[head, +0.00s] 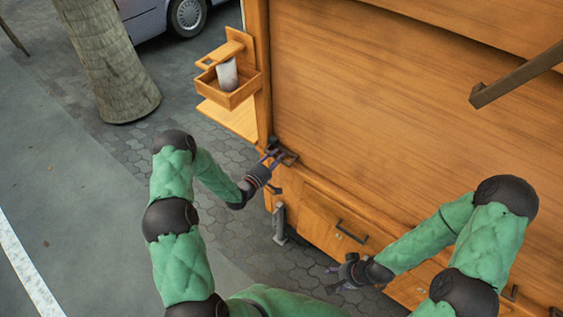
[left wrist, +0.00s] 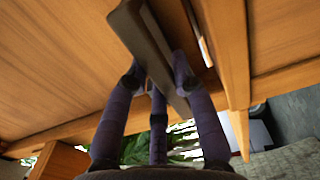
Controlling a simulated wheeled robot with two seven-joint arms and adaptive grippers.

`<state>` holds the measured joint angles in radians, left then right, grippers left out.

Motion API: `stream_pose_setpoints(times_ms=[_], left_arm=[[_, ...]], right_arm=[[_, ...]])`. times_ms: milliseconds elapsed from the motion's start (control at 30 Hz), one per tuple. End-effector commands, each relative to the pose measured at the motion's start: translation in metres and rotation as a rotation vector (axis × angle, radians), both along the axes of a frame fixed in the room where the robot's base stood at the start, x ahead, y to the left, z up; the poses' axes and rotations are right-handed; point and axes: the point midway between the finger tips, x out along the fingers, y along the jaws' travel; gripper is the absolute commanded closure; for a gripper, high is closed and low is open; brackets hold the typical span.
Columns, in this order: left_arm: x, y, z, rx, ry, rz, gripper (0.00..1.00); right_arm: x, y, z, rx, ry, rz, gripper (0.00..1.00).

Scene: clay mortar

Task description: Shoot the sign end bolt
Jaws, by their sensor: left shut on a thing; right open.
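A dark metal bolt (head: 285,152) sits at the left end of the wooden panel (head: 400,110), by the corner post. In the left wrist view the bolt's dark flat bar (left wrist: 143,40) runs aslant between my fingers. My left gripper (head: 272,160) is shut on this bar, and its purple-grey fingers (left wrist: 155,85) lie on both sides of it. The gripper hides part of the bolt in the head view, so I cannot tell how far it is shot. My right gripper (head: 338,279) is open and empty, low in front of the drawers.
A wooden box with a white cup (head: 227,74) hangs left of the post. Drawers with dark handles (head: 352,231) lie below the panel. A dark bar (head: 515,77) juts out at upper right. A tree trunk (head: 108,55) and a car (head: 160,15) stand beyond. Paving at left is clear.

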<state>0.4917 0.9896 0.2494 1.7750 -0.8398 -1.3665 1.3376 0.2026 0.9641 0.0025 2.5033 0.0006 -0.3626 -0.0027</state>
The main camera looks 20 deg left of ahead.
Motion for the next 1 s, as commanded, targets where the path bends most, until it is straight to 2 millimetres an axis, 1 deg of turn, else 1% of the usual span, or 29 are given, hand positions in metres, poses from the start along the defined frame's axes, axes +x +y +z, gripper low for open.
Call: stream_pose_setpoints(times_ms=[33,233,267,300,333,667,767,867,1000], left_arm=[[0.001,0.003,0.0,0.002,0.0,0.005,1.0],[0.001,0.004,0.001,0.002,0.0,0.008,1.0],[0.001,0.004,0.001,0.003,0.0,0.008,0.69],[0.001,0.004,0.001,0.003,0.0,0.009,0.58],[0.001,0.004,0.001,0.003,0.0,0.009,0.49],[0.0,0.003,0.0,0.001,0.001,0.005,0.49],[-0.004,0.005,0.0,0.002,0.002,0.006,0.49],[-0.014,0.009,0.0,0.001,0.002,0.008,0.49],[-0.038,0.019,0.0,0.001,0.003,0.009,0.49]], right_arm=[[0.0,0.0,0.0,0.0,0.0,0.0,0.49],[0.0,0.0,0.001,0.0,-0.001,0.0,0.49],[0.0,0.0,0.001,0.0,-0.001,0.0,0.49],[0.0,0.0,0.001,0.0,-0.001,0.0,0.49],[0.0,0.0,0.001,0.0,-0.001,0.0,0.49],[0.0,0.0,0.001,0.0,-0.001,0.0,0.49],[0.0,0.0,0.001,0.0,-0.001,0.0,0.49],[0.0,0.0,0.001,0.0,-0.001,0.0,0.49],[0.0,0.0,0.001,0.0,-0.001,0.0,0.49]])
